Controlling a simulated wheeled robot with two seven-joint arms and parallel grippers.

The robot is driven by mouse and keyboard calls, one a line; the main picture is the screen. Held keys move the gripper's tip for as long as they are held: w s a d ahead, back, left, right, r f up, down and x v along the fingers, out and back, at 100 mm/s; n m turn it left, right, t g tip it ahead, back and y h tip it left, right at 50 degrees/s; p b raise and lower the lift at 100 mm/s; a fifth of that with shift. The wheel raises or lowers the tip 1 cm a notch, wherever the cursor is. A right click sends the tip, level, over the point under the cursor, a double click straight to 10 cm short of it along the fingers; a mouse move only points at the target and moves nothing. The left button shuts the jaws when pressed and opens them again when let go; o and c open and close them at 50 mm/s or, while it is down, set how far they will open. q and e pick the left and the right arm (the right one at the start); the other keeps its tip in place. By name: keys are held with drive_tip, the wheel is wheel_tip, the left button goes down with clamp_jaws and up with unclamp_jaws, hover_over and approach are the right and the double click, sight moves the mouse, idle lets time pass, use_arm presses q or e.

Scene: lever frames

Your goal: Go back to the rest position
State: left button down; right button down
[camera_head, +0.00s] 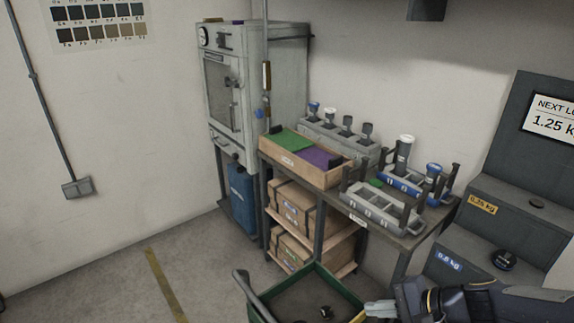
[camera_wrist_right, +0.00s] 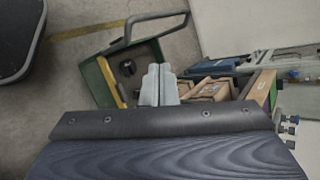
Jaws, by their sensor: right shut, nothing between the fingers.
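My right gripper (camera_head: 381,308) shows at the bottom right of the head view, with its arm coming in from the right. Its fingers are shut with nothing between them. In the right wrist view the closed fingers (camera_wrist_right: 159,84) point toward a green cart (camera_wrist_right: 91,76). In the head view the gripper is at the right side of the same green cart (camera_head: 262,304). Whether it touches the cart cannot be told. A small dark object (camera_head: 325,312) lies inside the cart. My left gripper is not in view.
A bench (camera_head: 358,219) carries a wooden tray (camera_head: 300,174) with green and purple sheets, plus grey and blue racks. Cardboard boxes (camera_head: 291,208) sit on its lower shelves. A grey cabinet (camera_head: 218,95) stands behind. Dark stepped blocks (camera_head: 470,238) with weights are at right. Floor at left is clear.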

drive_tip(key=s+d+r+n+h+p, duration=0.1)
drive_tip(key=s+r+n+h, duration=0.1)
drive_tip(key=s+r+n, duration=0.2)
drive_tip(key=s+d+r+n+h, duration=0.1)
drive_tip(key=s+r+n+h, duration=0.2)
drive_tip(key=s+n, duration=0.3)
drive_tip(key=s, duration=0.5)
drive_tip(key=shift+s+r+p, duration=0.15)
drive_tip(key=shift+r+p, duration=0.25)
